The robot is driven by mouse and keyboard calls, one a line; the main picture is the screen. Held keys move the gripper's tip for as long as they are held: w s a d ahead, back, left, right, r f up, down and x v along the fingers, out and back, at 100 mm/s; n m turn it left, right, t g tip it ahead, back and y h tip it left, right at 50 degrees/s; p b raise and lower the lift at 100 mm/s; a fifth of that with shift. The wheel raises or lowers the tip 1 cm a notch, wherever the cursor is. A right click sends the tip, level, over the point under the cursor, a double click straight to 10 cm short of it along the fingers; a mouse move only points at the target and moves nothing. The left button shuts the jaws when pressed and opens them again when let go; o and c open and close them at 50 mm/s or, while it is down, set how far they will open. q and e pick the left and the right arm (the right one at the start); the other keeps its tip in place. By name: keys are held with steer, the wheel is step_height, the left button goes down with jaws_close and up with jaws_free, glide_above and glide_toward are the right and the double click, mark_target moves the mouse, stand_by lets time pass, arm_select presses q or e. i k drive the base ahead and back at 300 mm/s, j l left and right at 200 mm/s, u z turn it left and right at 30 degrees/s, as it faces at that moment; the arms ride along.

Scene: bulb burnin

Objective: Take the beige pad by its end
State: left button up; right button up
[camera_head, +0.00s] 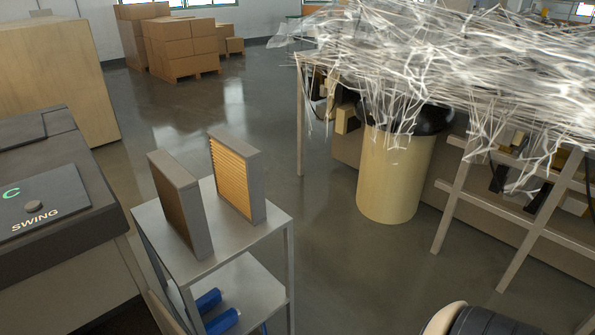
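I cannot pick out a beige pad with certainty. The nearest match in colour is a small beige block (346,118) under the left end of the long bench, partly hidden by white strands. Neither of my grippers is in view. A rounded cream and black part shows at the bottom right edge, and I cannot tell what it belongs to.
A metal cart (257,238) holds an upright orange pleated panel (232,172) and a brown panel (172,208), with blue cylinders below. A console marked SWING (45,205) stands left. A cream bin (393,180) stands by the strand-covered bench. Floor between is clear.

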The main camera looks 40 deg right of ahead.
mark_target(237, 165)
steer(key=z, duration=1.05)
